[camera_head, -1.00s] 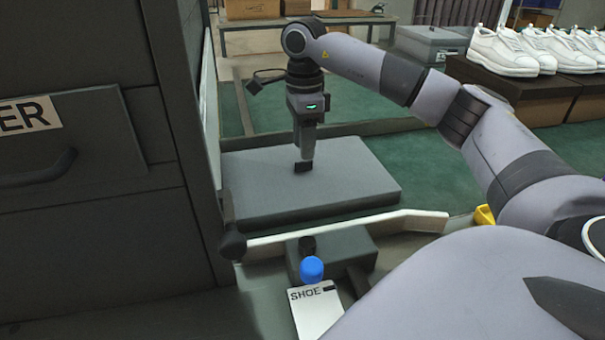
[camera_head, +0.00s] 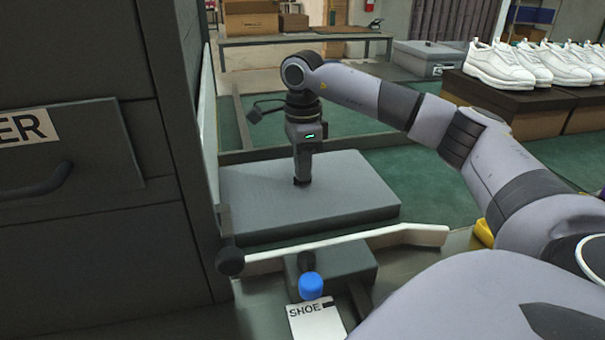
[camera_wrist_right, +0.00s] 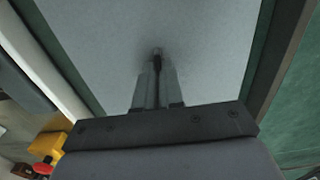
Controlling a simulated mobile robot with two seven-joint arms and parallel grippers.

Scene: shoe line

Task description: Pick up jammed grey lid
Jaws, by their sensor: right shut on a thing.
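The grey lid (camera_head: 345,195) is a flat, thick slab lying behind the white bar, right of the dark cabinet. My right gripper (camera_head: 301,182) points down onto the middle of its top face. In the right wrist view the lid (camera_wrist_right: 215,45) fills most of the picture, and the right gripper's fingers (camera_wrist_right: 157,60) are close together, shut on a small part at the lid's surface. The gripped part is mostly hidden between the fingertips. My left gripper is in neither view.
A white bar (camera_head: 345,245) runs along the lid's near side. A dark cabinet (camera_head: 90,200) stands close at left. A blue knob (camera_head: 311,286) and a SHOE card (camera_head: 316,320) are in front. White shoes (camera_head: 500,65) sit on boxes at back right.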

